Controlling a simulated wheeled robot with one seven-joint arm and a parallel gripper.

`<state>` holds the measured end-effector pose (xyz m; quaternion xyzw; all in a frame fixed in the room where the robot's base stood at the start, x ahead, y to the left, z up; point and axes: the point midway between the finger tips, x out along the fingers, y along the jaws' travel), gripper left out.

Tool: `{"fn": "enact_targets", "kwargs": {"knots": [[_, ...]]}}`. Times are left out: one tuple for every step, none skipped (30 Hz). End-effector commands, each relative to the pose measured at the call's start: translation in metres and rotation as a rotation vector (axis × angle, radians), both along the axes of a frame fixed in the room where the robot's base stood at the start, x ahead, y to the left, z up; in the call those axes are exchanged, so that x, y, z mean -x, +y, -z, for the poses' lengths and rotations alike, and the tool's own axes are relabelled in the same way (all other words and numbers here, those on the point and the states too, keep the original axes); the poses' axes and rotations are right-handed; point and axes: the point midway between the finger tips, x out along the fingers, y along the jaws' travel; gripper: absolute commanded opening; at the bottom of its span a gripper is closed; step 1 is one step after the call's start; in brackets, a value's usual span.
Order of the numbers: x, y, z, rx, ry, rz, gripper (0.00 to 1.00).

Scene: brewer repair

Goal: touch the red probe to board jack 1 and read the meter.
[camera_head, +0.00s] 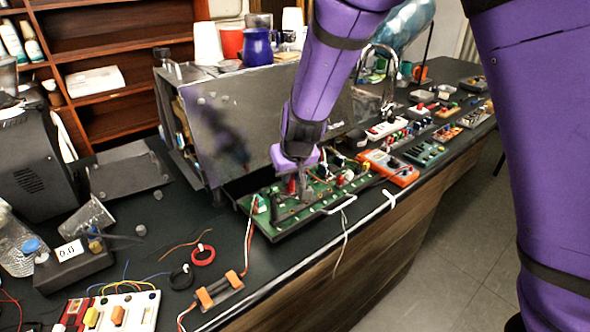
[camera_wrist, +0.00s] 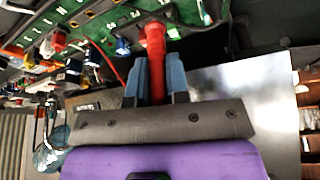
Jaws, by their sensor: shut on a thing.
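The red probe (camera_wrist: 154,45) is between the two blue-grey fingertips of my gripper (camera_wrist: 155,82), which is shut on it. In the wrist view the probe points away from me toward the edge of the green board (camera_wrist: 95,25). Its tip is hard to make out, so I cannot tell whether it touches a jack. The jack numbers are too small to read surely. In the head view my gripper (camera_head: 305,187) is over the green board (camera_head: 290,222), with the red probe (camera_head: 292,186) beside it. A dark box bears a white display (camera_head: 69,251) that seems to read 0.0.
A dark metal panel (camera_head: 235,110) stands just behind the board. An orange-red module (camera_head: 390,167) lies right of it. Red (camera_head: 203,255) and black (camera_head: 181,277) rings and an orange-ended part (camera_head: 219,290) lie in front left. Loose wires hang over the counter edge.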

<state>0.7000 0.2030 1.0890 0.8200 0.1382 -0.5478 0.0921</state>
Motion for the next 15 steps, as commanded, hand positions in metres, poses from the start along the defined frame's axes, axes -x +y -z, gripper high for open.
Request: {"fn": "enact_targets", "kwargs": {"knots": [[0.000,-0.001,0.004,0.001,0.002,0.002,0.00],[0.000,-0.001,0.006,0.001,0.002,0.002,0.00],[0.000,-0.001,0.009,0.002,0.002,0.003,0.00],[0.000,-0.001,0.011,0.001,0.001,0.004,0.00],[0.000,-0.001,0.014,0.001,0.001,0.004,0.00],[0.000,-0.001,0.017,0.002,0.002,0.003,0.00],[0.000,-0.001,0.020,0.000,0.002,0.003,0.00],[0.000,-0.001,0.023,0.000,0.001,0.003,0.00],[0.000,-0.002,0.026,0.001,0.001,0.003,0.00],[0.000,-0.001,0.029,0.000,0.002,0.003,0.00],[0.000,-0.002,0.032,0.001,0.003,0.003,0.00],[0.000,-0.002,0.035,0.001,0.002,0.004,0.00],[0.000,-0.002,0.037,0.001,0.002,0.004,0.00],[0.000,-0.002,0.040,0.000,0.001,0.003,0.00],[0.000,-0.002,0.043,0.000,0.002,0.003,0.00]]}}
